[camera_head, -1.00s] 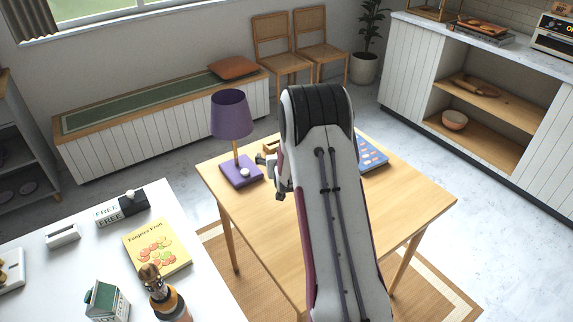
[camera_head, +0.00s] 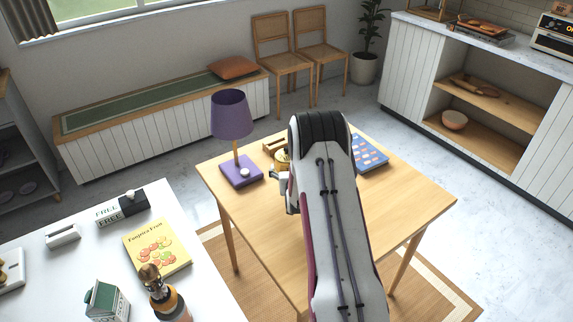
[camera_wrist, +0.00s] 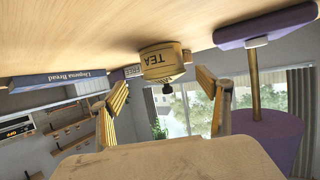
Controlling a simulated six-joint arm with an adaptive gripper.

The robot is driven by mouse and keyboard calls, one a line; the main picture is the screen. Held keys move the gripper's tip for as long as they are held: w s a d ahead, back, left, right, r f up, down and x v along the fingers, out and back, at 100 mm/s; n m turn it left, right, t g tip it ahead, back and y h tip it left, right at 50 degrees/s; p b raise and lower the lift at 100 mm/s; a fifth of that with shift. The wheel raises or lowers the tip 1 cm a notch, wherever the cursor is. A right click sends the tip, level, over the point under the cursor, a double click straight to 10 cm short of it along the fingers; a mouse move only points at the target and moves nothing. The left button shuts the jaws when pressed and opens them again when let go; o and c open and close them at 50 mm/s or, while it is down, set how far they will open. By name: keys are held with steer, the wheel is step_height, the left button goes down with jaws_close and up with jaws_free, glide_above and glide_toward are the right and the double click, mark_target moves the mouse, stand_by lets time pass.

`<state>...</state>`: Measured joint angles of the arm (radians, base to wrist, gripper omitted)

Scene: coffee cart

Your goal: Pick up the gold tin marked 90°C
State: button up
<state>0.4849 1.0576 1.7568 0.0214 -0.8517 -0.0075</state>
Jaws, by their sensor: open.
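A gold tin (camera_wrist: 160,62) stands on the wooden table and appears upside down in the wrist view. Its visible side reads "TEA"; I cannot see a 90°C mark. A dark knob tops its lid. In the head view the tin (camera_head: 282,159) shows partly beside my arm, which hides the rest. My gripper (camera_wrist: 162,93) is open and empty, with one finger on each side of the view. The tin lies beyond the fingertips, between them in the picture and apart from them.
A purple lamp (camera_head: 232,116) stands left of the tin. A blue book (camera_head: 368,154) lies to its right. A small wooden piece (camera_head: 272,145) lies behind the tin. The table's (camera_head: 420,197) right part is bare. A white counter (camera_head: 75,270) with several items is at front left.

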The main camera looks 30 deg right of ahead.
mark_target(288, 163)
steer(key=shift+x, duration=1.2)
steer(key=shift+w, duration=0.1)
steer(key=shift+a+x, duration=0.1)
steer(key=shift+x, duration=1.15)
steer(key=shift+a+x, duration=0.15)
steer(key=shift+x, duration=1.15)
steer(key=shift+w, duration=0.1)
steer(key=c, duration=1.6)
steer(key=shift+r, duration=0.15)
steer(key=shift+c, duration=0.3)
